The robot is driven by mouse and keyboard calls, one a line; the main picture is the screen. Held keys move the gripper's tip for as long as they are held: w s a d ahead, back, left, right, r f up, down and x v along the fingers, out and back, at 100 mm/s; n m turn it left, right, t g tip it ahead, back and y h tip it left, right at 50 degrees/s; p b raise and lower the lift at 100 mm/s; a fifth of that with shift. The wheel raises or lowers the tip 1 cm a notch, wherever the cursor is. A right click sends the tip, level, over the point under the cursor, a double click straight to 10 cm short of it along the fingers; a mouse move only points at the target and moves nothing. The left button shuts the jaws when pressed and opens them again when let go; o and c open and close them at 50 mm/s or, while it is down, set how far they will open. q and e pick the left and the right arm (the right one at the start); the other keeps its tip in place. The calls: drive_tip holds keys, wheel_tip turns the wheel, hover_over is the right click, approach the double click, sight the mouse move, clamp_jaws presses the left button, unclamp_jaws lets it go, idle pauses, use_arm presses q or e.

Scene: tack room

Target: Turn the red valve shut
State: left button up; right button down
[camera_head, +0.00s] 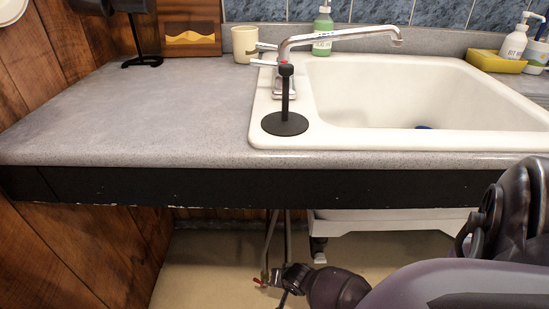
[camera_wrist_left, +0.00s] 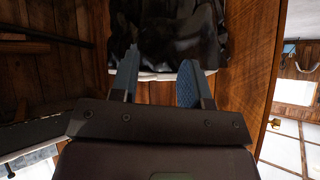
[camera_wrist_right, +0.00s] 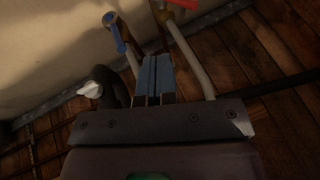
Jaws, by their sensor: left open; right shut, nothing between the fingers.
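The red valve (camera_wrist_right: 183,4) shows as a red handle at the top edge of the right wrist view, on a pale pipe. It is partly cut off there. In the head view it is a small red spot (camera_head: 257,281) below the counter. My right gripper (camera_wrist_right: 153,58) is shut and empty, with its fingertips short of the red handle and below it in the picture. It also shows in the head view (camera_head: 280,275), just right of the valve; contact cannot be told. My left gripper (camera_wrist_left: 160,62) is open and empty, away from the valve and outside the head view.
A blue-handled valve (camera_wrist_right: 113,30) on another pipe stands left of my right gripper. The counter edge (camera_head: 200,187) overhangs the pipes. The sink (camera_head: 430,100) and a black stand (camera_head: 285,124) are above. A dark, shiny object (camera_wrist_left: 165,35) lies beyond my left fingers.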

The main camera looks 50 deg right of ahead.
drive_tip(key=b, duration=0.4)
approach(262, 281)
drive_tip(key=s+d+f, duration=0.1)
drive_tip(key=f, duration=0.1)
drive_tip(key=shift+w+a+f+b, duration=0.1)
drive_tip(key=shift+w+a+b, duration=0.2)
drive_tip(key=shift+w, duration=0.3)
drive_tip(key=shift+w+a+f+b, duration=0.15)
drive_tip(key=shift+w+a+b, duration=0.1)
drive_tip(key=shift+w, duration=0.3)
drive_tip(key=shift+w+a+f+b, duration=0.1)
drive_tip(key=shift+w+a+b, duration=0.2)
drive_tip(key=shift+w, duration=0.3)
use_arm(q)
drive_tip(key=shift+w+f+t, duration=0.4)
drive_tip(key=shift+f+t, duration=0.05)
drive_tip(key=shift+t, duration=0.45)
drive_tip(key=shift+w+r, duration=0.1)
drive_tip(key=shift+w, duration=0.05)
use_arm(e)
drive_tip(key=shift+w+a+r, duration=0.1)
drive_tip(key=shift+w, duration=0.1)
